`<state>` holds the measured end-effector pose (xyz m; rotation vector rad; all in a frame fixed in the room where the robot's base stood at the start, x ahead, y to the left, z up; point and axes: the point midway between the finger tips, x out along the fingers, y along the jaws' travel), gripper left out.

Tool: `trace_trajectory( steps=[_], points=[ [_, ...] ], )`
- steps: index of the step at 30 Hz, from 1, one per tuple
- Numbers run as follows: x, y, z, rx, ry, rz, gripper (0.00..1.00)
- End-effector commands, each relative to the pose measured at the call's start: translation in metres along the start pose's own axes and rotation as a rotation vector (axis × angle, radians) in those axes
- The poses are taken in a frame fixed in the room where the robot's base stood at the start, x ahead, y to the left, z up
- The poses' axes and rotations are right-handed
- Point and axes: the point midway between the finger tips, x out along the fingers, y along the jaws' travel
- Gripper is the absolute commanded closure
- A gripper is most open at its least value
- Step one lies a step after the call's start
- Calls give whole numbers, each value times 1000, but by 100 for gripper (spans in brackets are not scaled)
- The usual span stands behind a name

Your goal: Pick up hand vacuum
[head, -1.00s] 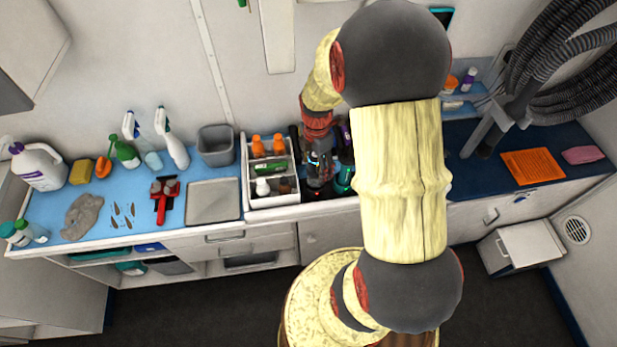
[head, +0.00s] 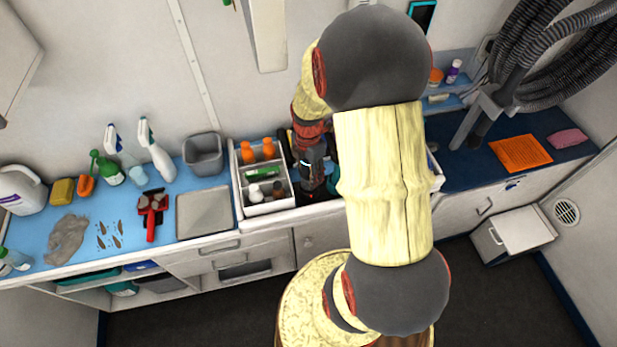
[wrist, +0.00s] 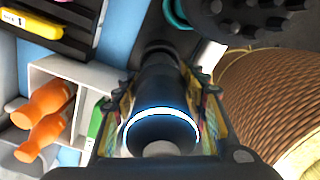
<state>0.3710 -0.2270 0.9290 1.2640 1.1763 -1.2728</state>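The hand vacuum (wrist: 160,95) is a dark cylinder with a glowing blue-white ring, seen between the fingers in the wrist view. My gripper (wrist: 162,112) has a finger along each side of it, and both pads appear to meet its sides with no clear gap. In the head view my gripper (head: 312,172) points down just right of the white caddy, at the counter's front. My arm hides much of the vacuum there, and I cannot see whether its lower end touches the counter.
An orange cloth (head: 520,152) and coiled hoses (head: 545,55) are right.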

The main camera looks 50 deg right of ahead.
Motion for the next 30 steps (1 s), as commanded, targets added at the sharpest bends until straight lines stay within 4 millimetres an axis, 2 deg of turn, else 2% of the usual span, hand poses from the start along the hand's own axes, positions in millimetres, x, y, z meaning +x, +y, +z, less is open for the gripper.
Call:
trace_trajectory(
  steps=[12, 20, 23, 30],
  points=[
    [0, 0, 0, 0, 0, 0, 83],
    [-3, 1, 0, 0, -1, 2, 83],
    [-12, 1, 1, 0, -2, 4, 83],
    [-56, 1, 1, 0, -3, 5, 84]
  ],
)
